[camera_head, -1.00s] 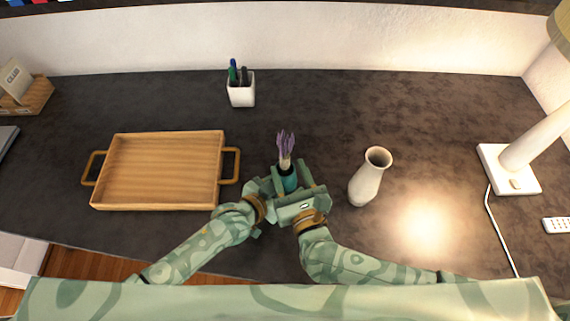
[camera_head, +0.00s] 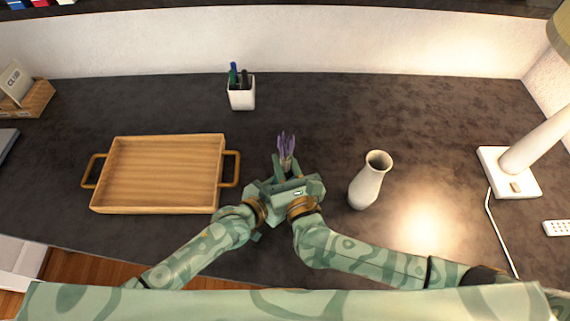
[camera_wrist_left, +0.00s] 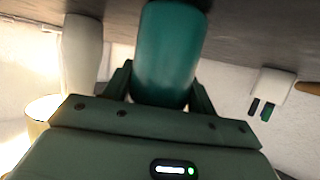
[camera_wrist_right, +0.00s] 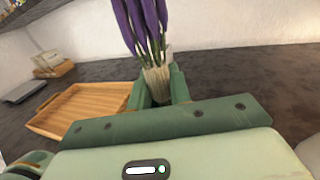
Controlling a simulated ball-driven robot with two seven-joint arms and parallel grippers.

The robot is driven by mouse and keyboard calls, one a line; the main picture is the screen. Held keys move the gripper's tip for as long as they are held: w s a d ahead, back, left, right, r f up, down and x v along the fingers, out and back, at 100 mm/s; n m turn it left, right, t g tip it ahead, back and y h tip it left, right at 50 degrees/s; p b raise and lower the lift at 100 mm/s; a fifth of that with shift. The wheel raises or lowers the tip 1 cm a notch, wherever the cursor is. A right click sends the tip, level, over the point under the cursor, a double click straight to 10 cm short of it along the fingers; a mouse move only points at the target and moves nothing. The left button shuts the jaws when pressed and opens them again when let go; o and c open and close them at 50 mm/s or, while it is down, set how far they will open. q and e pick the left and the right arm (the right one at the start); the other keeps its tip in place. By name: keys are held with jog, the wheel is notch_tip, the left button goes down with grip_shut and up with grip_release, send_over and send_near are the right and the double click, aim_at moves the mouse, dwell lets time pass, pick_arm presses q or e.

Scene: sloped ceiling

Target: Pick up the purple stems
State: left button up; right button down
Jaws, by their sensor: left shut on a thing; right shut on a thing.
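The purple stems (camera_head: 286,145) show in the head view as a small upright bunch at the middle of the desk, above my two grippers. In the right wrist view the purple stems (camera_wrist_right: 142,22) have a pale wrapped base, and my right gripper (camera_wrist_right: 160,88) is shut on that base. A teal vase (camera_wrist_left: 168,55) fills the middle of the left wrist view, with my left gripper (camera_wrist_left: 162,88) shut around it. In the head view the right gripper (camera_head: 290,172) covers most of the left gripper and the vase. I cannot tell whether the stems are still inside the vase.
A wooden tray (camera_head: 160,175) with handles lies to the left. A white vase (camera_head: 368,185) stands to the right. A white pen cup (camera_head: 241,97) stands behind.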

notch_tip(320, 180, up, 18)
jog(key=shift+f, duration=0.15)
pick_arm(q)
jog(key=o, duration=1.2)
jog(key=shift+s, duration=0.1)
jog(key=v, duration=1.1)
jog(key=shift+s+a+r, duration=0.2)
jog(key=shift+a+r, duration=0.05)
jog(key=shift+a, duration=0.05)
